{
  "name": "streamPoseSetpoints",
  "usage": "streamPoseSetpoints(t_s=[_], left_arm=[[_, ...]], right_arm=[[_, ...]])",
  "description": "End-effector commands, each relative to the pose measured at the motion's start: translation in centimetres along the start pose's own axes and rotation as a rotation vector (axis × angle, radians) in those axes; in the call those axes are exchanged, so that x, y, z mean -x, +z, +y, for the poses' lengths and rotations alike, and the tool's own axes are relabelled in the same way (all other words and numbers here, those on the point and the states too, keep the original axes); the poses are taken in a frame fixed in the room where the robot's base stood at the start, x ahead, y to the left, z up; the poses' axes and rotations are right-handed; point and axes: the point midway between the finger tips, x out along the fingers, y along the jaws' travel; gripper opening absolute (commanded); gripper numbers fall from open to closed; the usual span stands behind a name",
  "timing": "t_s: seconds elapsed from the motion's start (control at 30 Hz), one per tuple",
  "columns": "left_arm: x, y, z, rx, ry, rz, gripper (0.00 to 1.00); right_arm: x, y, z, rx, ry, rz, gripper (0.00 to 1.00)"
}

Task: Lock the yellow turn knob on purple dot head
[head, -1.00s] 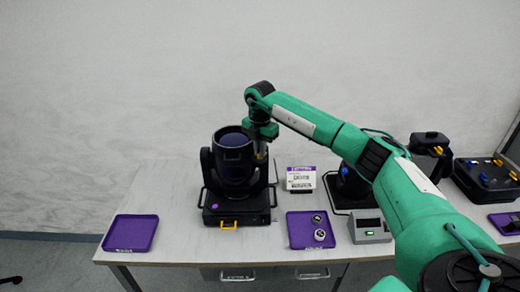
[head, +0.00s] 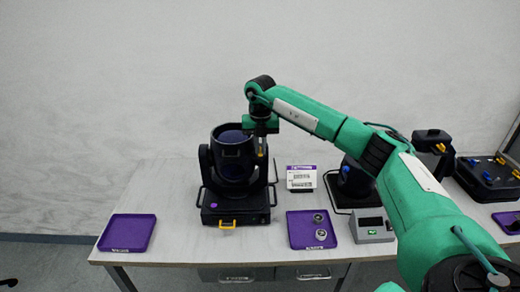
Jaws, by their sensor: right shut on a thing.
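The purple dot head (head: 232,160) is a black moving-head lamp on the table, its barrel pointing up. Its base carries a small purple dot (head: 213,205) and a yellow handle-like part (head: 227,224) at the front. My right gripper (head: 261,152) points down at the right side of the lamp's yoke. It is shut on the yellow turn knob (head: 261,154), of which only a small yellow patch shows. The fingers hide most of the knob, so its turn angle cannot be told. My left gripper is not in view.
A purple tray (head: 127,233) lies at the left, another (head: 300,236) holds round metal parts. A label card (head: 301,178), a grey box with a display (head: 371,226) and a second black lamp (head: 355,178) stand to the right. My right arm crosses above them.

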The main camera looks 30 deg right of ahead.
Motion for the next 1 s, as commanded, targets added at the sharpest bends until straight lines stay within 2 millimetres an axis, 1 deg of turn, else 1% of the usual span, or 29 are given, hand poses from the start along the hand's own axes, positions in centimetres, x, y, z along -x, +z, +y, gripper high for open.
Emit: streamPoseSetpoints(t_s=[0.1,0.6,0.8,1.0], left_arm=[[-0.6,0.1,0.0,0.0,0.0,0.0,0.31],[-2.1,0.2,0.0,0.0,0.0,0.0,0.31],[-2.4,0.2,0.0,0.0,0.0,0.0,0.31],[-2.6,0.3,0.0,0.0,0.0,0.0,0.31]], right_arm=[[-0.1,0.0,-0.1,0.11,0.001,-0.002,0.0],[0.1,0.1,-0.2,0.579,0.001,-0.003,0.0],[0.1,0.2,-0.3,0.738,0.0,-0.003,0.0],[0.1,0.2,-0.3,0.854,0.0,-0.003,0.0]])
